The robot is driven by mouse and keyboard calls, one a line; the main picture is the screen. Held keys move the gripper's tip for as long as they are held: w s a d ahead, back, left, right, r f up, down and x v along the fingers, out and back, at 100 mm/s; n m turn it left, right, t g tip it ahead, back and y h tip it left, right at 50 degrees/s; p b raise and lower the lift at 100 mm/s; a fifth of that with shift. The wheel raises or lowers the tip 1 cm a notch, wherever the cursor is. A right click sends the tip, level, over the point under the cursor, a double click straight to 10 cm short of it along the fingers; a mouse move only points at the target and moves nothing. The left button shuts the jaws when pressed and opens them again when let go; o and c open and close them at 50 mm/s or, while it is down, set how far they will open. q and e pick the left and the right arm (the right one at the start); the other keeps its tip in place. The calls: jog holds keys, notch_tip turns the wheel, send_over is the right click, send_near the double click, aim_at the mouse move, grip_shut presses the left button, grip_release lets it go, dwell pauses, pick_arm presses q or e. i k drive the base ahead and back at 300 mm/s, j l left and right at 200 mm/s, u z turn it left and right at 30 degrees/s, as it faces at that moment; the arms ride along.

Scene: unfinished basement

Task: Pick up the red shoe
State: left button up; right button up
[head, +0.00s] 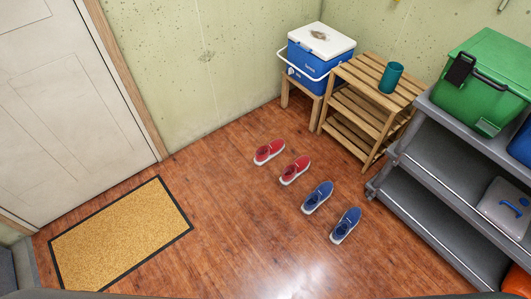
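Two red shoes with white soles lie on the wooden floor near the middle of the head view. One red shoe (269,152) is farther left, and the other red shoe (295,170) is just to its lower right. They are apart from each other, with their soles down. Neither of my grippers shows in the head view, so I cannot see what they hold.
Two blue shoes (317,197) (345,225) continue the row. A yellow doormat (124,240) lies by the white door (70,110). A wooden slatted rack (360,78), a blue cooler (312,62) and a grey shelf cart (420,205) stand behind and right. Floor before the shoes is clear.

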aim_at(270, 149)
jog(key=i+j+z, duration=0.25)
jog(key=i, duration=0.15)
jog(key=i+j+z, duration=0.2)
jog(key=i+j, duration=0.1)
jog(key=i, duration=0.1)
